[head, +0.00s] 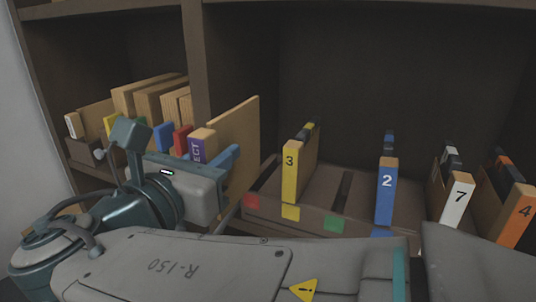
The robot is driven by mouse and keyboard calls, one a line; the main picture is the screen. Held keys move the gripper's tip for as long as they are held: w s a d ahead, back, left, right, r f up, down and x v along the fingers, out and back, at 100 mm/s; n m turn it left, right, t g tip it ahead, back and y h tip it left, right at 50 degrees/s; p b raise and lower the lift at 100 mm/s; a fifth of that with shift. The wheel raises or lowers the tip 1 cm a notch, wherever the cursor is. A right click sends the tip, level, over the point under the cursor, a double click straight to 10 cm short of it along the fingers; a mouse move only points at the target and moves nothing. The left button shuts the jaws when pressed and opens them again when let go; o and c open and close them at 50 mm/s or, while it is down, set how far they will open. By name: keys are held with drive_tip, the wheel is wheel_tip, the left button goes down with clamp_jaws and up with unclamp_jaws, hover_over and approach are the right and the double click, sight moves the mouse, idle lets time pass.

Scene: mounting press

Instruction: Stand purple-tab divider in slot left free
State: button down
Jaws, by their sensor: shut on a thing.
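The purple-tab divider (237,142) is a tan board with a purple front tab that shows part of a word. My gripper (212,163) is shut on it and holds it upright, left of the slotted rack (312,219). One blue finger shows against the board; the other is mostly hidden. The rack's front has red, yellow, green and blue marks. The yellow-tab divider 3 (291,170) stands behind the yellow mark, and the blue-tab divider 2 (386,192) behind the blue mark. No divider stands behind the green mark (334,224). The space behind the red mark (252,201) is partly hidden by the held board.
A white-tab divider 7 (458,203) and an orange-tab divider 4 (515,216) stand to the right. A shelf upright (196,60) rises behind my gripper. Several boards and coloured tabs (150,95) fill the left bay. My arm covers the foreground.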

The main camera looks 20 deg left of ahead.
drive_tip(key=b, duration=0.2)
hover_over(259, 163)
drive_tip(key=shift+s+a, duration=0.25)
drive_tip(key=shift+s+p, duration=0.2)
drive_tip(key=shift+p, duration=0.15)
idle(0.3)
drive_tip(key=shift+f+b, duration=1.4)
drive_tip(key=shift+f, duration=0.7)
drive_tip(key=shift+f+b, duration=1.3)
drive_tip(key=shift+f, duration=0.65)
drive_tip(key=c, duration=1.1)
unclamp_jaws()
